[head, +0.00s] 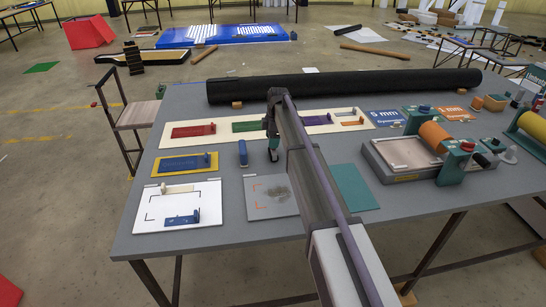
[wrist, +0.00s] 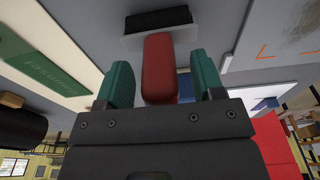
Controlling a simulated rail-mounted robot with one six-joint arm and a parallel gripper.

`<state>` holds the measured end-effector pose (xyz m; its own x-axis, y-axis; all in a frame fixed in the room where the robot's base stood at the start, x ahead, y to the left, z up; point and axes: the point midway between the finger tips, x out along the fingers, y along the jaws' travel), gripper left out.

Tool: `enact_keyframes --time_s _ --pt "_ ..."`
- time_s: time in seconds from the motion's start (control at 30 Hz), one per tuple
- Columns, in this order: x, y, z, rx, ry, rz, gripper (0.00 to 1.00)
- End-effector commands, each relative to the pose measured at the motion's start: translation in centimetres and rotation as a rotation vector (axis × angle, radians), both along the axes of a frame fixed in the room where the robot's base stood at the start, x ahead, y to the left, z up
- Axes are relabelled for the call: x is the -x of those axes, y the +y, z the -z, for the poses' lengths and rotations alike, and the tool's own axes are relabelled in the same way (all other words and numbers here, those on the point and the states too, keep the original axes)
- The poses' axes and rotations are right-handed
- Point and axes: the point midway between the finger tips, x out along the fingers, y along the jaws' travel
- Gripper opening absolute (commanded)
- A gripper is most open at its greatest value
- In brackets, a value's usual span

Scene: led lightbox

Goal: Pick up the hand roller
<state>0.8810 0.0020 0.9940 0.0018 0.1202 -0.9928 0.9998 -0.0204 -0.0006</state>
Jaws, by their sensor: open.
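The hand roller shows in the wrist view as a red handle (wrist: 159,70) with a dark roller head (wrist: 157,18) at its far end, over the grey table. My gripper (wrist: 158,75) is open. Its two teal fingers stand on either side of the red handle, with a visible gap on each side. In the head view my gripper (head: 272,142) is low over the table, between the cream board and the grey plate. There the arm and gripper hide most of the roller, and its red handle cannot be made out.
A cream board (head: 341,126) with coloured panels lies behind my gripper. A small blue upright item (head: 243,153) stands to the left. A grey plate with orange corner marks (head: 262,205) lies in front. A long black roll (head: 340,86) lies along the back edge.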

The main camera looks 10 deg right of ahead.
Motion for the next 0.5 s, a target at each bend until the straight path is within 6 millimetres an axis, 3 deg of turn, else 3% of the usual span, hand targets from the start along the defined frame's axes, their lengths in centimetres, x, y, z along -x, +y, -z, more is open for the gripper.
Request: enact_keyframes --time_s 0.17,0.5 --pt "0.0 -0.02 -0.23 0.0 0.0 0.0 0.61" --pt "0.01 -0.04 -0.23 0.0 0.0 0.0 0.28"
